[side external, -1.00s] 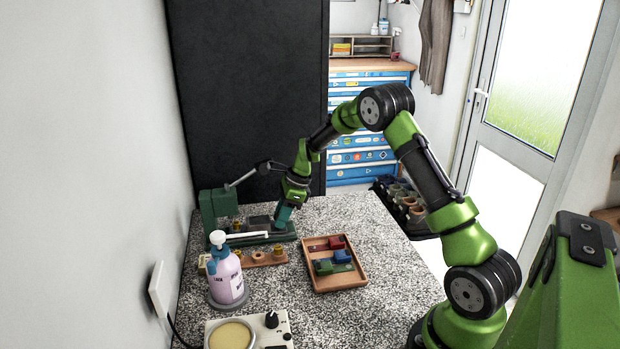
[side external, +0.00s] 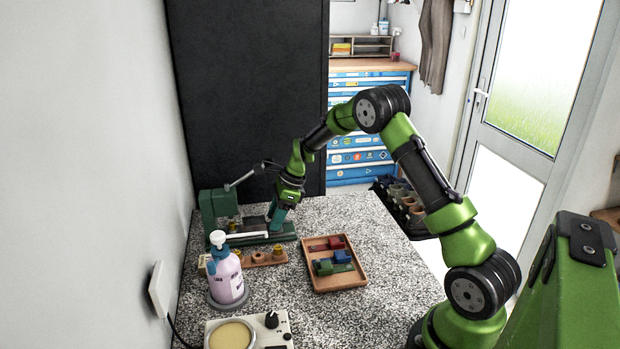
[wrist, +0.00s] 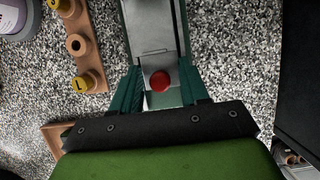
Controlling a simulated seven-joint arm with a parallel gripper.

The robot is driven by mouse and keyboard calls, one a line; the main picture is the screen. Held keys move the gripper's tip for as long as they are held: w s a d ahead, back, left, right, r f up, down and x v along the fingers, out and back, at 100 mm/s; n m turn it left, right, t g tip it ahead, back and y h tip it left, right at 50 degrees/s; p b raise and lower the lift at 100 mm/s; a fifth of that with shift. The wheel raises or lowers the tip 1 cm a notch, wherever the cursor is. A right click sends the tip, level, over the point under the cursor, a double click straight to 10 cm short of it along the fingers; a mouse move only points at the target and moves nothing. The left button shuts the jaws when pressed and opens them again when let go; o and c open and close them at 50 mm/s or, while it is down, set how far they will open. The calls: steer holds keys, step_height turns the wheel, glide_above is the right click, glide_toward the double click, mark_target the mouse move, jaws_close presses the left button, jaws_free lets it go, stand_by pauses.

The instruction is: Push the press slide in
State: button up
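The green press (side external: 219,208) stands at the back left of the table, with its lever raised toward the right. In the wrist view its grey metal slide (wrist: 152,32) lies in a green channel. A round red knob (wrist: 160,81) sits on the near end of the slide. My gripper (side external: 272,220) is low over the right end of the press base. In the wrist view my teal fingers (wrist: 161,76) are apart, one on each side of the slide end and red knob. I cannot tell whether either finger touches the press.
A wooden strip with holes and yellow-topped pieces (side external: 262,259) lies in front of the press. A wooden tray (side external: 348,281) holds coloured blocks.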

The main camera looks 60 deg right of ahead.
steer(key=shift+r, duration=3.05)
